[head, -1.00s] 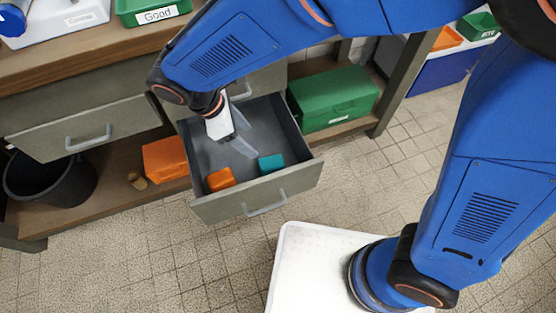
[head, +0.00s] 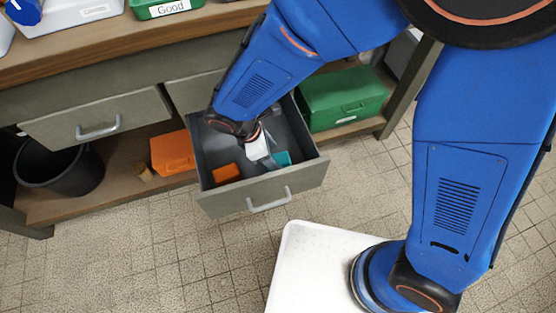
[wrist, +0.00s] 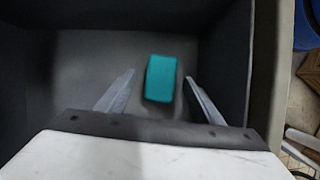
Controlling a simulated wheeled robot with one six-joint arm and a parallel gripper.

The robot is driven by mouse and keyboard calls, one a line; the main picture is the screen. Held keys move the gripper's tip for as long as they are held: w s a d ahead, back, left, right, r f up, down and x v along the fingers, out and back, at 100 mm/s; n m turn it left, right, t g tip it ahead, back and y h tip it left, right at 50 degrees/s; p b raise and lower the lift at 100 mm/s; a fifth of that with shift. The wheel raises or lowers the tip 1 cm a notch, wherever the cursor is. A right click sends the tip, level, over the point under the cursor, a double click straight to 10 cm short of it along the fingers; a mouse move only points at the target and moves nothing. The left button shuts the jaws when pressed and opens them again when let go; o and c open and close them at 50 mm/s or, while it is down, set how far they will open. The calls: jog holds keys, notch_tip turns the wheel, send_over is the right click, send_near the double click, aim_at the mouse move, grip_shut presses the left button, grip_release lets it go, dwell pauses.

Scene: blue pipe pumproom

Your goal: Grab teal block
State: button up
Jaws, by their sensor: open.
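The teal block (wrist: 160,79) lies on the floor of the open drawer (head: 208,178). In the wrist view it sits between my two open fingers, with a gap on each side, nearer the right finger. In the head view the teal block (head: 282,158) is partly hidden by my gripper. My gripper (wrist: 158,84) is open and empty, reaching down into the drawer; it also shows in the head view (head: 271,163). I cannot tell exactly how far the fingertips are above the drawer floor.
An orange block (head: 226,173) lies in the same drawer, left of my gripper. The drawer walls surround the gripper closely. A green case (head: 342,98) and an orange case (head: 172,153) stand on the shelf on either side. A black bucket (head: 58,168) stands at the left.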

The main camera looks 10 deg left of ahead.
aim_at(277, 159)
jog(key=shift+x, duration=1.8)
jog(key=shift+s, duration=0.1)
jog(key=c, duration=1.2)
jog(key=shift+c, duration=0.4)
jog(key=shift+r, duration=0.1)
